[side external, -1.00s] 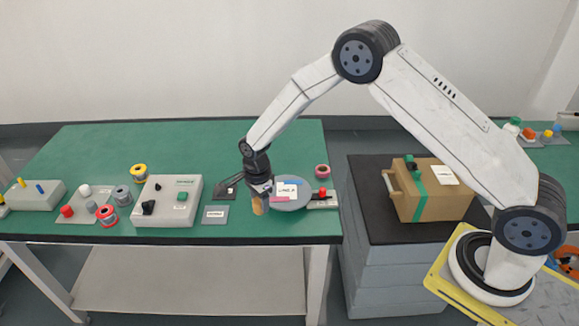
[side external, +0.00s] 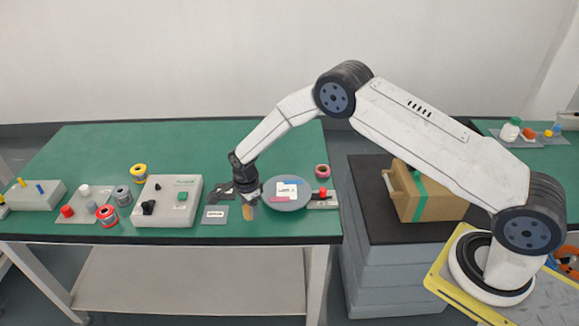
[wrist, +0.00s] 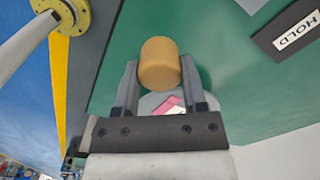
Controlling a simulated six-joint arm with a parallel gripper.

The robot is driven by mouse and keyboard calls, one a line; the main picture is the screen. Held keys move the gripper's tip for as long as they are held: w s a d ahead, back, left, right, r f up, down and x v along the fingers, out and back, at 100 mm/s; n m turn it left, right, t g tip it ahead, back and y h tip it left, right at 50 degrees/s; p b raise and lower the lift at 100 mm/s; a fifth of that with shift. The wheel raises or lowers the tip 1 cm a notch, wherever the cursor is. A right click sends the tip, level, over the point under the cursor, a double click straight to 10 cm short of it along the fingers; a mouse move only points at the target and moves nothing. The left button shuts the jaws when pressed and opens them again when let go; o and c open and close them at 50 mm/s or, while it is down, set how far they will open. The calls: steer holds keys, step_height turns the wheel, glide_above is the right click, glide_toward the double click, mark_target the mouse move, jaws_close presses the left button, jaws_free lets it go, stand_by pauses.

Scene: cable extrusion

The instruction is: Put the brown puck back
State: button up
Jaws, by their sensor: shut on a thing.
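The brown puck (wrist: 160,64) is a tan, short cylinder. It sits between the two fingers of my gripper (wrist: 160,78) in the wrist view, and my gripper is shut on it. In the side view the puck (side external: 250,212) hangs below my gripper (side external: 247,198), at the left edge of the grey round plate (side external: 287,207). A grey tile with a white label (side external: 215,215) lies to the left of the puck. A dark tile marked HOLD (wrist: 290,35) shows at the upper right of the wrist view. I cannot tell the puck's height above the table.
A pink ring (side external: 322,171) lies behind. The back of the green table is clear.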

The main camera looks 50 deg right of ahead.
steer(key=shift+f, duration=1.45)
steer(key=shift+f, duration=0.15)
steer(key=o, duration=1.1)
steer(key=shift+r, duration=6.15)
